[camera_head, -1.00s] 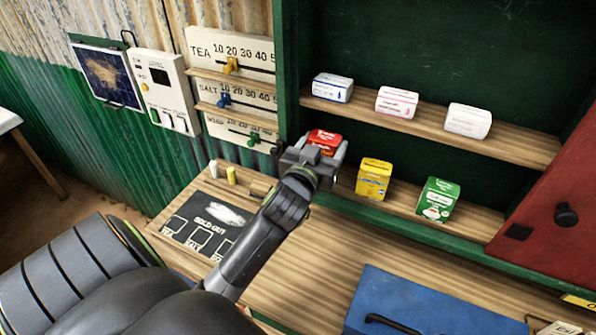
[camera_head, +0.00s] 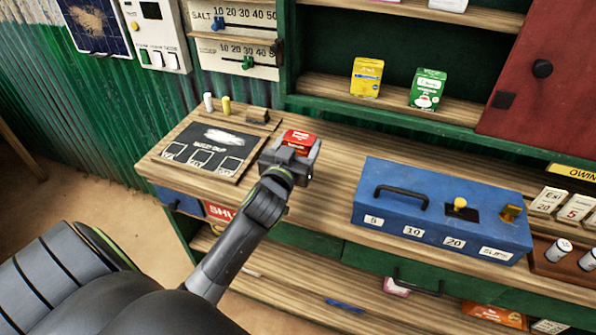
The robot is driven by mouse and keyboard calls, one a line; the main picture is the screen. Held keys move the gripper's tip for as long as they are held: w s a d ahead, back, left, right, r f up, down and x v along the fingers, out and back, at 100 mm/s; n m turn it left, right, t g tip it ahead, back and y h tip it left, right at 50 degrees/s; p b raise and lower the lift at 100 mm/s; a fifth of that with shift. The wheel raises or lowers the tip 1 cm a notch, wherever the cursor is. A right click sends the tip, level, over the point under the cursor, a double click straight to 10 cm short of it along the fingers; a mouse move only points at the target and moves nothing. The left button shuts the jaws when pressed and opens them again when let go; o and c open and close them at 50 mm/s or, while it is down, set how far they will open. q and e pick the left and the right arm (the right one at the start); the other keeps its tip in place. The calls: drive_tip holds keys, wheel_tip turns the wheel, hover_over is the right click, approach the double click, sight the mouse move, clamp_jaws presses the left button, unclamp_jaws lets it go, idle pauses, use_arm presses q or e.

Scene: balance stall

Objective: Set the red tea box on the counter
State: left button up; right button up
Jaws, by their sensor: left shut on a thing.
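The red tea box (camera_head: 298,138) is held in my left gripper (camera_head: 291,156), which is shut on it. The box is over the wooden counter (camera_head: 335,160), just right of the blackboard; I cannot tell whether it touches the counter. The gripper hides the box's lower part. My right gripper is not in view.
A blue cash box (camera_head: 400,185) stands on the counter to the right. A blackboard (camera_head: 208,150) lies at the left, with chalk pieces behind it. A yellow box (camera_head: 367,77) and a green box (camera_head: 427,89) stand on the shelf. Counter between gripper and cash box is clear.

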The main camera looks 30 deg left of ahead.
use_arm(q)
wheel_tip(320, 180, down, 2)
wheel_tip(320, 180, down, 3)
drive_tip(key=shift+f+b, duration=0.1)
drive_tip(key=shift+b, duration=0.3)
drive_tip(key=shift+f, duration=0.15)
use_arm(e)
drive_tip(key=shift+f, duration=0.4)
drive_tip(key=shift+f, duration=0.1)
use_arm(q)
drive_tip(key=shift+f, duration=0.15)
drive_tip(key=o, duration=1)
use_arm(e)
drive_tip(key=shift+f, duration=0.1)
